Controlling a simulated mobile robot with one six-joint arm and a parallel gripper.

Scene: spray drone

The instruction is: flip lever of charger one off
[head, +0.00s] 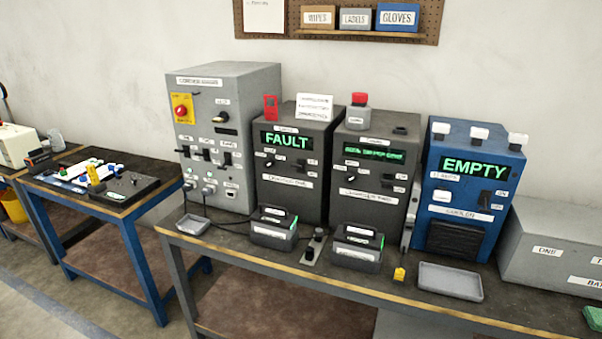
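The left of two dark grey charger boxes (317,178) stands on the long bench in the head view. Its screen (287,140) reads FAULT in green, and the small label below seems to name it charger one. A small dark lever (301,164) sits at the right of its front, beside a white tag; its position is too small to tell. A dark knob (268,163) sits at the left of the same front. A red tag (271,107) stands on top. My gripper is not in view.
A second charger (347,157) and a blue cooler box (432,160) reading EMPTY stand to the right. A grey control cabinet (245,100) stands left. Battery packs (274,236) sit in front, with a shallow tray (450,281) near the bench edge.

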